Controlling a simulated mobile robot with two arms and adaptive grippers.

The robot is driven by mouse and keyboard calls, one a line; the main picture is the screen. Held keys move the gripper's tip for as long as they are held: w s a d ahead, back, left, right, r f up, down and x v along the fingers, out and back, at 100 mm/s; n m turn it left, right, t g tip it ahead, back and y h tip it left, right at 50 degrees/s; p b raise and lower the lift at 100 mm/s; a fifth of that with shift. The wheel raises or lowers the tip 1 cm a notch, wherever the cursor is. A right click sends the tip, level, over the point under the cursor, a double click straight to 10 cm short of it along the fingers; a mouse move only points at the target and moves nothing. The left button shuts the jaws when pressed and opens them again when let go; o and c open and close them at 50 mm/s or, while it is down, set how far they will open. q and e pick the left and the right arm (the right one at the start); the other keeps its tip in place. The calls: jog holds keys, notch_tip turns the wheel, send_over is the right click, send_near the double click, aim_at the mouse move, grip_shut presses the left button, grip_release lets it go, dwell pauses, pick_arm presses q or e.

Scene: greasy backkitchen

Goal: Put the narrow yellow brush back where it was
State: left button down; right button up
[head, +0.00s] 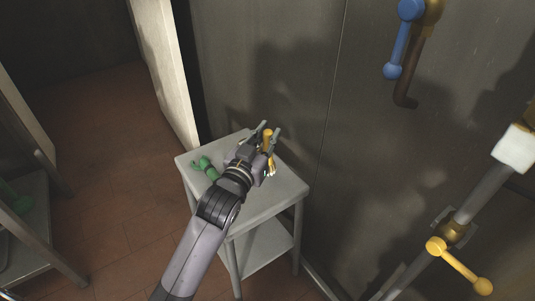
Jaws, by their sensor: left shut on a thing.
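The narrow yellow brush (268,133) is between the fingers of my left gripper (268,136). The gripper is shut on it above the small grey table (287,187). The brush's yellow end shows at the top and pale bristles show below the fingers. Its middle is hidden by the gripper. I cannot tell whether the brush touches the tabletop. My right gripper is not in view.
A green object (206,166) lies on the table, left of my gripper. A dark panelled wall (300,75) stands behind the table. Pipes with a blue lever (397,50) and a yellow lever (459,266) are on the right. Tiled floor (95,150) is open at left.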

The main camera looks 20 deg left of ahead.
pick_arm(q)
notch_tip(320, 180, down, 5)
jog(key=shift+r+b, duration=0.1)
jog(key=shift+b, duration=0.6)
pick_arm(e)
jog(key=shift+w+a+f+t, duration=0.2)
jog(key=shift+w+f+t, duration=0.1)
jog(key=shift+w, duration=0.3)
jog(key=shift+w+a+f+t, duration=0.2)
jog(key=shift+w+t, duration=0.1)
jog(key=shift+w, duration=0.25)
pick_arm(q)
jog(key=shift+f, duration=0.2)
jog(key=c, duration=1.5)
grip_release()
jog(key=shift+o, duration=0.2)
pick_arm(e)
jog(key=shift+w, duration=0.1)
pick_arm(q)
jog(key=shift+r, duration=0.1)
